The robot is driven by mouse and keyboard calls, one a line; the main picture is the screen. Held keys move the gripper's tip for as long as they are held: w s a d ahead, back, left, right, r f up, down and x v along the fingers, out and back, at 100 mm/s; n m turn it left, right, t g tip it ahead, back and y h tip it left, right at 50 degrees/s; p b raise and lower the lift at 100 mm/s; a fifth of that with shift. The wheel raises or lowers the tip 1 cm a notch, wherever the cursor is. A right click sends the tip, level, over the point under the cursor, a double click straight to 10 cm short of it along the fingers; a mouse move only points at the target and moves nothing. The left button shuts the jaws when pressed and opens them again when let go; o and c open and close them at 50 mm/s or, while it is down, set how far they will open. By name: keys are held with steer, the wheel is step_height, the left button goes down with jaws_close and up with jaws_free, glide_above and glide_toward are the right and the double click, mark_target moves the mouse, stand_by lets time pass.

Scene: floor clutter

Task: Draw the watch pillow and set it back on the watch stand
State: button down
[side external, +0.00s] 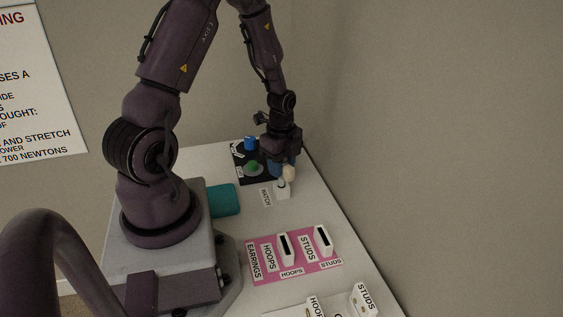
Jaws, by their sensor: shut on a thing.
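The watch stand (282,192) is a small whitish block beside a "WATCH" label, near the right edge of the table. A cream piece (289,174), which looks like the watch pillow, is just above the stand at the tips of my gripper (285,165). My gripper points down and is shut on this piece. The fingers are small and partly hidden, and I cannot tell whether the pillow touches the stand.
A black board with a blue knob (250,143) and a green knob (253,167) lies behind and left of my gripper. A teal block (224,200) is to the left. A pink earrings mat (262,281) with upright holders lies nearer, and more labelled pieces (364,300) stand at the front.

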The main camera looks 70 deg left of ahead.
steer(key=shift+f, duration=1.4)
steer(key=c, duration=0.7)
jaws_free()
step_height(320, 180, up, 13)
